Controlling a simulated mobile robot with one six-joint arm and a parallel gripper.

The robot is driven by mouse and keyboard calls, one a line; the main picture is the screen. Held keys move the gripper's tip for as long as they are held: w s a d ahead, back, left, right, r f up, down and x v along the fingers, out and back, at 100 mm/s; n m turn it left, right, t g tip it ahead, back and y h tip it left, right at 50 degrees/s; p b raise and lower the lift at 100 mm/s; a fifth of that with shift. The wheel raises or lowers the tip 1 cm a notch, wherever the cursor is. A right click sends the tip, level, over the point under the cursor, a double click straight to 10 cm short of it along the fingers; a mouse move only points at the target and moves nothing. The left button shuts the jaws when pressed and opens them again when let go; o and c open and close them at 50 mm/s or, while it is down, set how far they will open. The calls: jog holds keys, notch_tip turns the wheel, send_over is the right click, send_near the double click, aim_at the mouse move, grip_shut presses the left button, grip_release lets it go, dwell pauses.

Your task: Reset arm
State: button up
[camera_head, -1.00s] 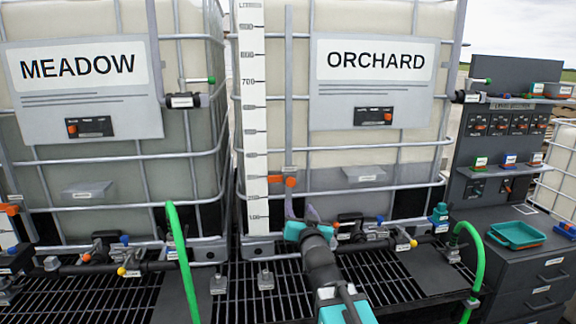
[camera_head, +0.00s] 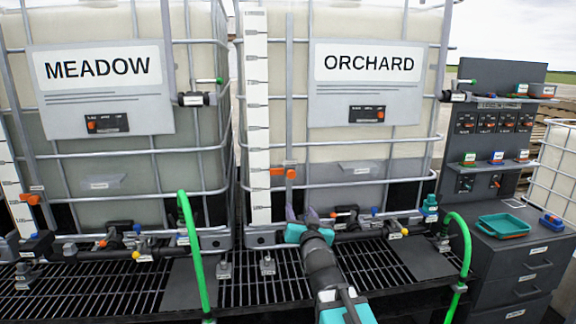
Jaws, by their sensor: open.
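My gripper (camera_head: 301,214) is in front of the lower part of the ORCHARD tote (camera_head: 379,170). Its two greyish fingers stand apart and point up, with nothing seen between them. My arm reaches up to it from the bottom of the picture, right of the middle. The fingertips appear near the tote's lower frame; I cannot tell whether they touch anything.
The MEADOW tote (camera_head: 100,163) stands at left. Valves and dark pipes, with a yellow-handled valve (camera_head: 403,232), run along the totes' feet above a black grating (camera_head: 262,291). Green hoses (camera_head: 190,245) rise at left and right (camera_head: 465,245). A grey cabinet (camera_head: 515,262) with a teal tray (camera_head: 503,226) stands right.

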jog(key=s+d+f+m+g+h+b, duration=0.1)
jog(key=d+f+g, duration=0.15)
jog(key=f, duration=1.05)
jog(key=s+d+f+g+h, duration=0.1)
jog(key=d+f, duration=0.3)
jog(key=f, duration=0.8)
jog(key=s+d+f+g, duration=0.2)
jog(key=s+f, duration=0.2)
jog(key=f, duration=0.4)
jog(key=s+d+f+g+h+b, duration=0.15)
jog(key=s+f, duration=0.25)
jog(key=f, duration=0.4)
jog(key=s+d+f+g, duration=0.2)
jog(key=s+f, duration=0.1)
jog(key=f, duration=0.5)
jog(key=s+d+f+g, duration=0.1)
jog(key=s+f+g, duration=0.3)
jog(key=s+f, duration=0.6)
jog(key=s+d+f+g, duration=0.2)
jog(key=s+f+g, duration=0.2)
jog(key=s+f, duration=0.6)
jog(key=s+a+r+n+g, duration=0.1)
jog(key=s+g, duration=0.5)
jog(key=s, duration=1.3)
jog(key=shift+s+a+r+n+g+y, duration=0.3)
jog(key=shift+r+n+y, duration=0.05)
jog(key=shift+r+n, duration=0.25)
